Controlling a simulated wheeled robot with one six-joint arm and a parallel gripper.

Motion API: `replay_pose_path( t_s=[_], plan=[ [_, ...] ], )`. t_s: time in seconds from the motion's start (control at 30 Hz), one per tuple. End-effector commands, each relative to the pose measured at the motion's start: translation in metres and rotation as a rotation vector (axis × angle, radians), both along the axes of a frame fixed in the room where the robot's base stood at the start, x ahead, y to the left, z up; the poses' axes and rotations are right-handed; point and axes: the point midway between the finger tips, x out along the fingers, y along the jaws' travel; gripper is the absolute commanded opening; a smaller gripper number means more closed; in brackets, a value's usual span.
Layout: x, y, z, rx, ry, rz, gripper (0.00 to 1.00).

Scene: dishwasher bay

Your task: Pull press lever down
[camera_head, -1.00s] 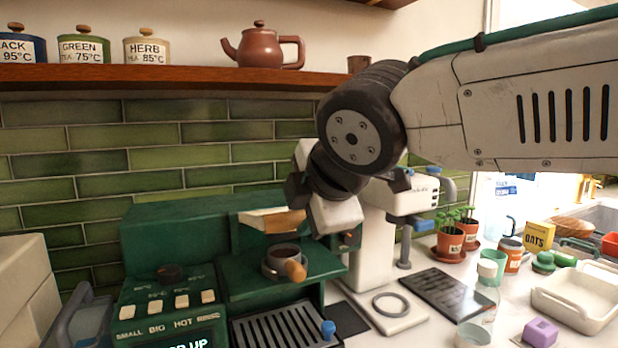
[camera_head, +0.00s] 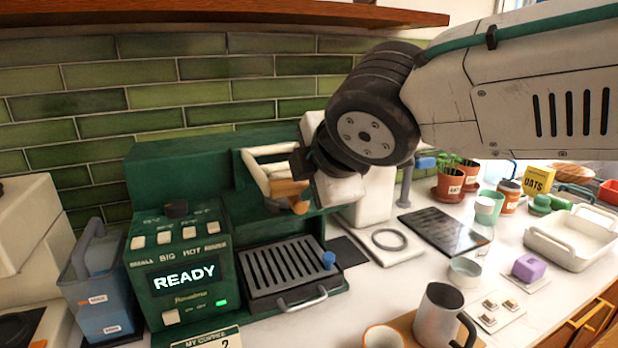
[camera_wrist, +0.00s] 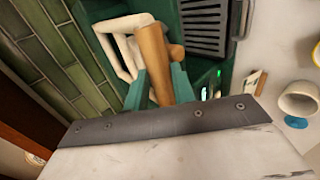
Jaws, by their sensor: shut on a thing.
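The press lever (camera_head: 262,172) is a cream U-shaped frame with a wooden grip bar on the front of the green coffee machine (camera_head: 185,160). It slopes down and forward from the machine's head. My gripper (camera_wrist: 160,76) is shut on the wooden grip bar (camera_wrist: 153,55), with its green fingers on either side of it in the wrist view. In the head view my wrist hides part of the lever's right side. The wooden handle of the portafilter (camera_head: 301,207) shows just below the lever bar. The machine's display (camera_head: 185,278) reads READY.
A slotted drip tray (camera_head: 283,268) lies below the lever. A blue water container (camera_head: 95,290) stands at the left, and a white machine (camera_head: 368,200) stands close at the right. A steel jug (camera_head: 438,315) and a cup (camera_head: 384,338) stand in front.

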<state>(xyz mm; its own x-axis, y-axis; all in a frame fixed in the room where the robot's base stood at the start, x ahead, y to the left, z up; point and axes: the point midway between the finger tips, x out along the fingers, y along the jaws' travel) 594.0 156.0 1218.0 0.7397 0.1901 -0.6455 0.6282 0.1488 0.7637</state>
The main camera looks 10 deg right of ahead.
Motion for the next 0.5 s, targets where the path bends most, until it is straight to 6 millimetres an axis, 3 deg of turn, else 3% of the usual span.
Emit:
replay_pose_path(
  t_s=[0.03,0.1,0.13,0.2,0.5],
  plan=[
    [-0.0044,-0.0023,-0.0191,-0.020,0.039,-0.005,0.00],
    [-0.0045,-0.0024,-0.0192,-0.020,0.040,-0.006,0.00],
    [-0.0044,-0.0023,-0.0190,-0.020,0.038,-0.005,0.34],
    [-0.0043,-0.0027,-0.0189,-0.020,0.038,-0.005,0.47],
    [-0.0037,-0.0043,-0.0159,-0.018,0.031,-0.007,0.47]
  ],
)
